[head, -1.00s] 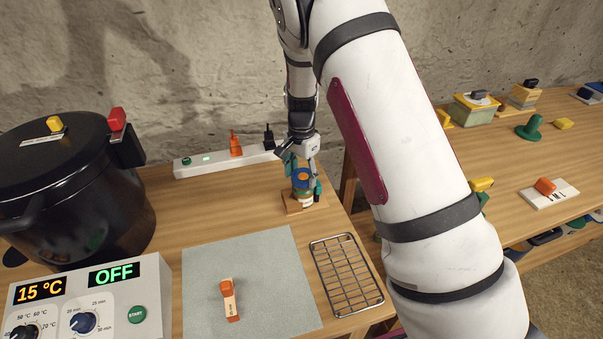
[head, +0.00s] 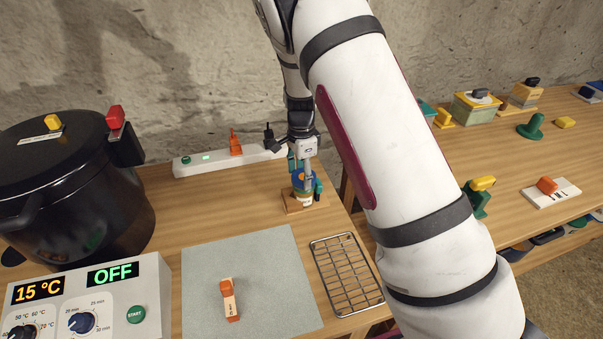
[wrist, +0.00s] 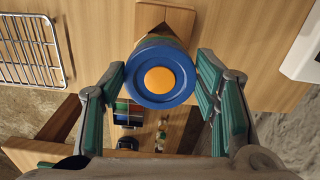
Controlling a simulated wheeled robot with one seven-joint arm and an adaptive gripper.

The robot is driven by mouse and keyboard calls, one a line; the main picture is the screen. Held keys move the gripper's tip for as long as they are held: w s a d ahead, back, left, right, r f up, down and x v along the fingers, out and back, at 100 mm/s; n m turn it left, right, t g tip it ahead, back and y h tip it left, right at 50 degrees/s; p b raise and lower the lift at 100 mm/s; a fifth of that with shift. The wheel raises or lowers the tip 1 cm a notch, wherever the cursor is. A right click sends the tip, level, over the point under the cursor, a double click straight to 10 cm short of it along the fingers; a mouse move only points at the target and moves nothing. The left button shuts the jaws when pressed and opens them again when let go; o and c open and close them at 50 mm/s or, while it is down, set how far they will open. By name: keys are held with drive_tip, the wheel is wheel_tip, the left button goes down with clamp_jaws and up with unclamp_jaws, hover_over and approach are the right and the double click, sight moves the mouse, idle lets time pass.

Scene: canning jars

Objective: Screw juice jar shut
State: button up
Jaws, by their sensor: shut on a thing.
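The jar (head: 305,198) stands upright on a small wooden block (head: 291,207) at the back right of the bench. A blue lid with an orange centre (wrist: 159,80) sits on top of it, seen from above in the wrist view. My gripper (wrist: 160,82) points down over the jar, with its green-padded fingers on opposite sides of the lid, shut on it. In the head view my gripper (head: 305,182) partly hides the lid and jar. I cannot tell how tightly the lid is seated on the jar.
A wire rack (head: 345,274) and a grey mat (head: 255,270) lie in front, with an orange-handled tool (head: 230,301) on the mat. A black pot (head: 75,190) and a control box (head: 150,285) stand at left.

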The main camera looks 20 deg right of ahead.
drive_tip(key=m, duration=0.3)
drive_tip(key=shift+w+m, duration=0.15)
drive_tip(key=shift+m, duration=0.65)
drive_tip(key=m, duration=0.3)
drive_tip(key=shift+w, duration=0.15)
drive_tip(key=shift+m, duration=0.8)
drive_tip(key=m, duration=0.3)
drive_tip(key=shift+w+d+b, duration=0.1)
drive_tip(key=shift+d+b, duration=0.05)
drive_tip(key=shift+b, duration=0.15)
drive_tip(key=shift+m, duration=0.8)
